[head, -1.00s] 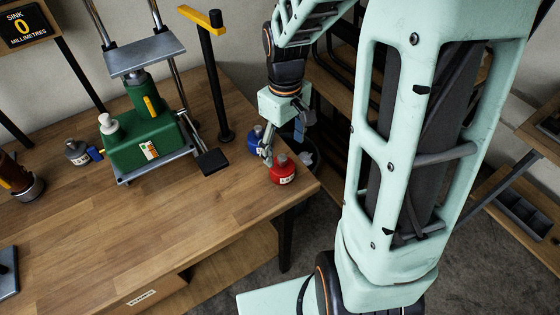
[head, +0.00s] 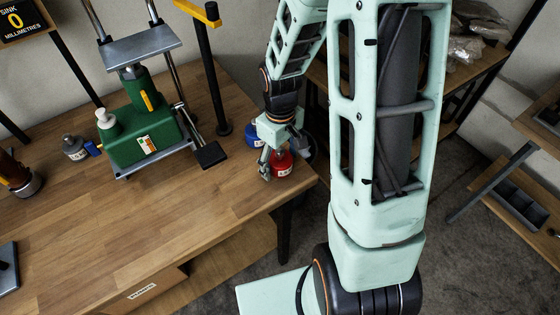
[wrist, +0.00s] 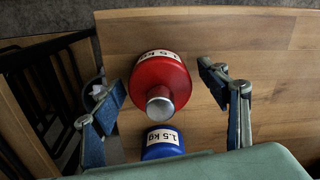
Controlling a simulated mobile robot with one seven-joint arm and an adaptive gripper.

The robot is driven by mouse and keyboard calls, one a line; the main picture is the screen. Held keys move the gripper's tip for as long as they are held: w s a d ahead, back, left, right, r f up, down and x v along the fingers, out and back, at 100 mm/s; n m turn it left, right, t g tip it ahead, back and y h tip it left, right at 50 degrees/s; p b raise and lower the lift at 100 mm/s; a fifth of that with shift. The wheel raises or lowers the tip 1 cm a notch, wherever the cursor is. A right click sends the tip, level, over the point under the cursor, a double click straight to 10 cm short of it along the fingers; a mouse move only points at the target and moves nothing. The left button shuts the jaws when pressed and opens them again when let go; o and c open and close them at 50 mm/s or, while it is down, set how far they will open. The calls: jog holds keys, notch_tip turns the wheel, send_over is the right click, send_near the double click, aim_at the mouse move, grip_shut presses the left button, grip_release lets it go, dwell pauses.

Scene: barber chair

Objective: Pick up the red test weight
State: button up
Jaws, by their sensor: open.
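The red test weight (head: 282,164) stands near the right end of the wooden table, partly hidden behind my gripper in the head view. In the wrist view the red weight (wrist: 160,80) shows its metal knob and a "1.5 kg" label. My gripper (wrist: 165,90) is open, with one finger on each side of the red weight and space between each finger and it. In the head view my gripper (head: 282,165) is low over the table edge. I cannot tell how far down the fingers reach beside the weight.
A blue weight (wrist: 162,146), labelled 1.5 kg, stands close to the red one; it also shows in the head view (head: 254,138). A green press (head: 145,135) and a black post with a yellow top (head: 216,75) stand to the left. The front table (head: 190,215) is clear.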

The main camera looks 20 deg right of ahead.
grip_shut()
jog(key=shift+w+r, duration=0.1)
dwell(0.3)
